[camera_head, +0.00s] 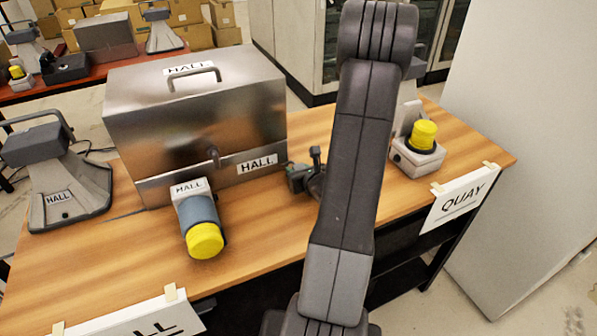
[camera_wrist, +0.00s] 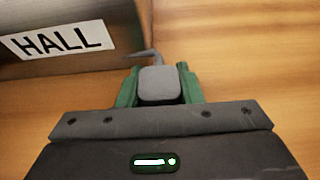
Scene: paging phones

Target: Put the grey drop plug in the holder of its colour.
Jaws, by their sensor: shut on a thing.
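My gripper (camera_head: 299,179) is low over the wooden table, just right of the metal HALL box, partly hidden by my arm. In the wrist view its green fingers (camera_wrist: 158,80) are shut on the grey drop plug (camera_wrist: 159,86), a rounded grey block with a thin bent grey piece at its far end. I cannot tell whether the plug touches the table. A grey base (camera_head: 419,160) with a yellow-capped piece stands at the right. I cannot make out a grey holder.
The metal HALL box (camera_head: 200,110) stands at the back left of the table (camera_head: 270,225). A grey HALL desk phone (camera_head: 70,190) is at the left. The QUAY sign (camera_head: 462,202) hangs at the right edge. Bare wood lies at front centre.

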